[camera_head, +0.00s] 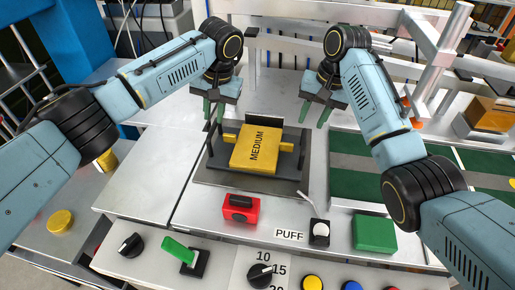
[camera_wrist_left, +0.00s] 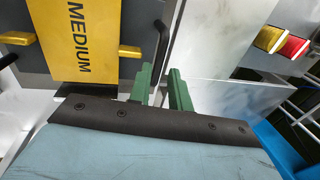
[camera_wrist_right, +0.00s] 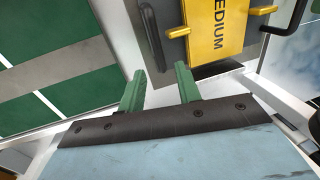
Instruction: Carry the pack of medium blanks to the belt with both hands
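The pack of medium blanks (camera_head: 262,151) is a yellow block marked MEDIUM, with a yellow tab on each side. It lies on a dark grey tray (camera_head: 218,160) with a black handle at each side. My left gripper (camera_head: 213,112) is above and behind the tray's left side, open and empty. In the left wrist view a black handle (camera_wrist_left: 160,42) shows just beyond its green fingertips. My right gripper (camera_head: 317,113) is open and empty, behind and right of the pack. The right wrist view shows the other handle (camera_wrist_right: 151,35) beyond its fingers. The green belt (camera_head: 352,184) is at the right.
A red box (camera_head: 240,209), a PUFF switch (camera_head: 319,232) and a green block (camera_head: 375,233) stand in front of the tray. A front panel (camera_head: 220,262) carries knobs and buttons. A metal frame (camera_head: 435,55) rises at the back right. Bare metal tabletop lies left of the tray.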

